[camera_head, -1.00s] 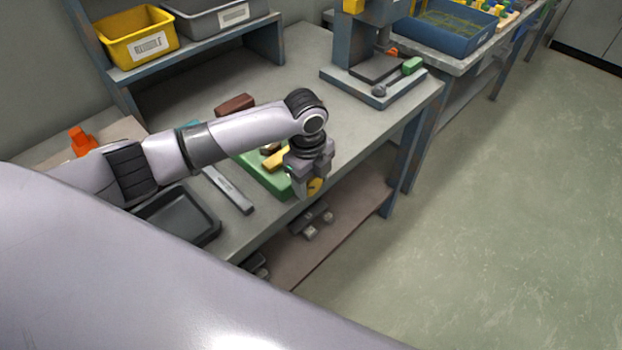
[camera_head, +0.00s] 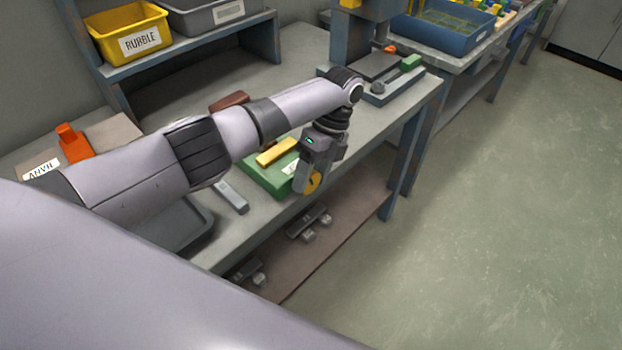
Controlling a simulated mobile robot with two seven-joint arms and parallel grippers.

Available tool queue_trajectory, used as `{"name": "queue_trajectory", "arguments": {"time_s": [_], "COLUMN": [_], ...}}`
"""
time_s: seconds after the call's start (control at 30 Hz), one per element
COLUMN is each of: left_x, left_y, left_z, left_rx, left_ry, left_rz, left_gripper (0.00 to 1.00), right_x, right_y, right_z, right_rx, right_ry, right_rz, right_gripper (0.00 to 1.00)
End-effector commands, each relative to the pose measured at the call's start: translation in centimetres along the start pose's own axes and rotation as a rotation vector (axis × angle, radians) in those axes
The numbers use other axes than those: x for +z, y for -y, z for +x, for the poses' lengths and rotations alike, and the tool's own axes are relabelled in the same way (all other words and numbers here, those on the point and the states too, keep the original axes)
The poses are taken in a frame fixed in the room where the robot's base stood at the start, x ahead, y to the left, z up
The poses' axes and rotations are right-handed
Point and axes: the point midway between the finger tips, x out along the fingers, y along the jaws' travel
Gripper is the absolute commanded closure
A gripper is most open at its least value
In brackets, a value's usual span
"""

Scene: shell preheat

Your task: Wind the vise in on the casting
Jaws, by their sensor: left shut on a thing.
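The green vise (camera_head: 262,182) sits at the front edge of the workbench, with a yellow bar (camera_head: 278,152) lying across its top. A round yellow knob (camera_head: 313,182) shows at its front, beyond the bench edge. My left gripper (camera_head: 306,184) points down in front of the vise, shut on the yellow knob, which it partly hides. I cannot clearly make out the casting; my left arm covers part of the vise. My right gripper is not in view.
A grey tray (camera_head: 190,228) and a flat grey bar (camera_head: 231,196) lie left of the vise. A reddish-brown block (camera_head: 229,101) is behind my arm. An orange object (camera_head: 73,144) stands near the ANVIL label. A press stand (camera_head: 395,88) is at the right end.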

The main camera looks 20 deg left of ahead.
Motion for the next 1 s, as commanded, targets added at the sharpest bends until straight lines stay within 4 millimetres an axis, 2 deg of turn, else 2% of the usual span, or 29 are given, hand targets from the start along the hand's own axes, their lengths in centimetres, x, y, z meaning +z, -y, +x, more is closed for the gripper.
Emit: {"name": "queue_trajectory", "arguments": {"time_s": [0.57, 0.6, 0.67, 0.7, 1.0], "left_x": [0.01, 0.01, 0.01, 0.01, 0.02], "left_y": [0.04, 0.04, 0.04, 0.04, 0.08], "left_z": [-0.09, -0.09, -0.09, -0.08, -0.22], "left_rx": [0.024, 0.024, 0.023, 0.023, 0.023], "left_ry": [0.002, 0.002, 0.002, 0.002, 0.001], "left_rz": [0.002, 0.002, 0.002, 0.001, 0.000], "left_gripper": [0.73, 0.39, 0.20, 0.17, 0.17], "right_x": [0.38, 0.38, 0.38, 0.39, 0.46], "right_y": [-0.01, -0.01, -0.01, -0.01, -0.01], "right_z": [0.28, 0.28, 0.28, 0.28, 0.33], "right_rx": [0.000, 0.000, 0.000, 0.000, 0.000], "right_ry": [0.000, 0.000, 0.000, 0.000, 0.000], "right_rz": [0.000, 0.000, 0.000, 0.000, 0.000], "right_gripper": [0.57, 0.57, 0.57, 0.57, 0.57]}}
